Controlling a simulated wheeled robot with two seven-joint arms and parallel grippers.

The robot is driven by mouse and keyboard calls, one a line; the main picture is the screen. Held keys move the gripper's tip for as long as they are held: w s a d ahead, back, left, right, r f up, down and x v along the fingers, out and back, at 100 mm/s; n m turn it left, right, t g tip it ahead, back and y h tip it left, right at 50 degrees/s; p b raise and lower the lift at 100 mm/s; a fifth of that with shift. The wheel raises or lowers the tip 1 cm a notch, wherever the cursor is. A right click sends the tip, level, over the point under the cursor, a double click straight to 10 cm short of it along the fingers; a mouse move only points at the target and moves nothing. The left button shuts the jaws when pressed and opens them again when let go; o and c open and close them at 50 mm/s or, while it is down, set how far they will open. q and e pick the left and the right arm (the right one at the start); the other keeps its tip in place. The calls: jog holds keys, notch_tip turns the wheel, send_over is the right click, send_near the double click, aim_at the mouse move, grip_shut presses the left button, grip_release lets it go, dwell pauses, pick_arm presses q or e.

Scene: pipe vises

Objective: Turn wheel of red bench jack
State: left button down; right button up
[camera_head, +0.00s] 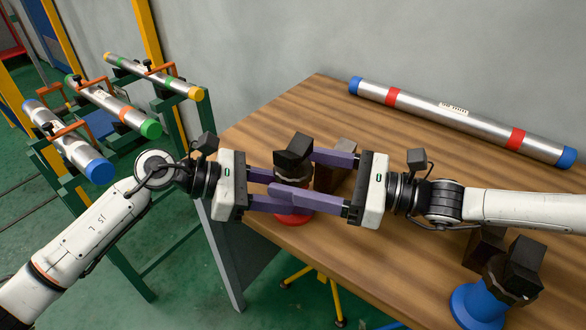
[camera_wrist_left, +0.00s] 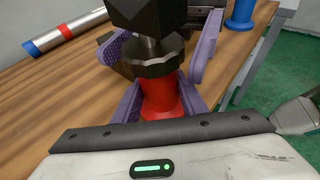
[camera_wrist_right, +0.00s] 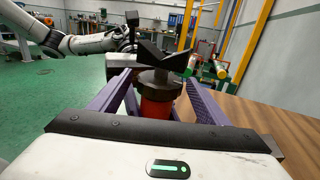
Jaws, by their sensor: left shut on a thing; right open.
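The red bench jack (camera_head: 290,219) stands upright on the wooden table, with a dark wheel (camera_wrist_left: 153,64) below its black V-shaped head (camera_head: 293,152). My left gripper (camera_head: 279,188) is shut on the red body (camera_wrist_left: 160,98) just under the wheel. My right gripper (camera_head: 296,174) is open, its long purple fingers on either side of the jack around wheel height. In the right wrist view, gaps show between these fingers and the wheel (camera_wrist_right: 158,82). The crossing fingers hide much of the red body in the head view.
A blue jack (camera_head: 480,303) stands at the front right. A steel pipe with red bands (camera_head: 450,113) lies along the back of the table. Dark blocks (camera_head: 334,175) stand just behind the red jack. A green rack (camera_head: 180,125) with several pipes stands at left.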

jog(key=shift+w+a, duration=0.1)
jog(key=shift+a, duration=0.3)
jog(key=shift+c, duration=0.6)
jog(key=c, duration=1)
jog(key=shift+o, duration=0.3)
jog(key=shift+g, duration=0.3)
jog(key=shift+w+r+n+g+y, duration=0.1)
jog(key=shift+n+g+y, duration=0.2)
jog(key=shift+n+g, duration=1.7)
jog(key=shift+g, duration=0.65)
jog(key=shift+n+g, duration=1)
jog(key=shift+g, duration=0.65)
jog(key=shift+g, duration=0.3)
